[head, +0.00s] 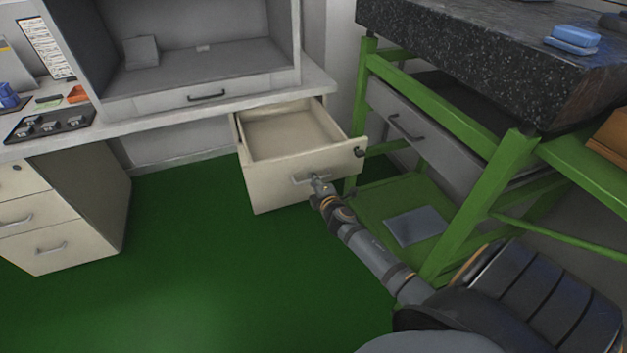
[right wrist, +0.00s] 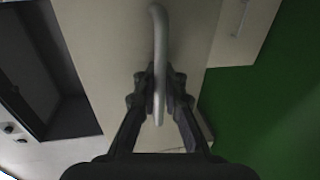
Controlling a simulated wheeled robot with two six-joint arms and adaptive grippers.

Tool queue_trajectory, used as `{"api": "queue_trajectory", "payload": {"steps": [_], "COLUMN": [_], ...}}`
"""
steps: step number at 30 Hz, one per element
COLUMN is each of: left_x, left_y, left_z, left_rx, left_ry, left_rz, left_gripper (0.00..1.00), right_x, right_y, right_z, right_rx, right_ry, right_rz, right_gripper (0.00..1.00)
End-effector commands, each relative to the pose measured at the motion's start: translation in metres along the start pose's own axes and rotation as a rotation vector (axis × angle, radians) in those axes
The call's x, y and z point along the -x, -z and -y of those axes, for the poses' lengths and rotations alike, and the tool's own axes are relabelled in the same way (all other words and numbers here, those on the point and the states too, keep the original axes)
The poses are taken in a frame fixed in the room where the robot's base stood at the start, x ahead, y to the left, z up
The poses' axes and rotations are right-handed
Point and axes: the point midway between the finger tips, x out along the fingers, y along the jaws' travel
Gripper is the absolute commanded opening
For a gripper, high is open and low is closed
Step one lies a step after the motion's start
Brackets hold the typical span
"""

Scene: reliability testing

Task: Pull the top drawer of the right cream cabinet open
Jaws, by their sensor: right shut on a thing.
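The top drawer (head: 262,168) of the right cream cabinet stands pulled out under the white bench, and its empty inside shows. Its front carries a grey bar handle (head: 302,181) and a dark round lock. My right gripper (head: 319,183) is at this handle. In the right wrist view my right gripper (right wrist: 161,84) has its fingers on both sides of the handle (right wrist: 158,45), shut on it. The rest of the right cabinet is mostly hidden below and behind the drawer. My left gripper is not in view.
A green metal frame (head: 452,231) with a black granite slab (head: 470,50) stands close right of the drawer. A left cream cabinet (head: 95,215) stands at the left. The green floor (head: 190,260) between is clear. A grey box-shaped unit (head: 190,95) sits on the bench (head: 215,108).

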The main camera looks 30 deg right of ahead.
Motion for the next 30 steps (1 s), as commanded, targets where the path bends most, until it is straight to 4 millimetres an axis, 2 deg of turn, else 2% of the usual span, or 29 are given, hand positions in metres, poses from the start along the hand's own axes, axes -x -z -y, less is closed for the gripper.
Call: {"api": "queue_trajectory", "payload": {"steps": [12, 13, 15, 24, 26, 30], "left_x": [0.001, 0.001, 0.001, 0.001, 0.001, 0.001], "left_y": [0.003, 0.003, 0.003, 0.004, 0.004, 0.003], "left_z": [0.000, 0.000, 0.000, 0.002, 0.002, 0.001], "left_rx": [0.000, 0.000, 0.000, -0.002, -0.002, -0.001], "left_ry": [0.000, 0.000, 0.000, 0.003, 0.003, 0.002], "left_rz": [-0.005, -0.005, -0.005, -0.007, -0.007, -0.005], "left_gripper": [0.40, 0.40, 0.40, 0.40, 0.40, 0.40], "right_x": [0.000, 0.000, 0.000, 0.001, 0.004, 0.029], "right_y": [0.000, 0.000, 0.000, 0.000, 0.000, 0.000], "right_z": [-0.002, -0.002, -0.002, -0.001, -0.001, 0.001], "right_rx": [0.001, 0.001, 0.001, 0.001, 0.001, 0.003], "right_ry": [-0.003, -0.003, -0.002, -0.001, -0.001, 0.001], "right_rz": [0.000, 0.000, 0.000, 0.000, 0.000, -0.002], "right_gripper": [0.00, 0.08, 0.17, 0.17, 0.17, 0.17]}}
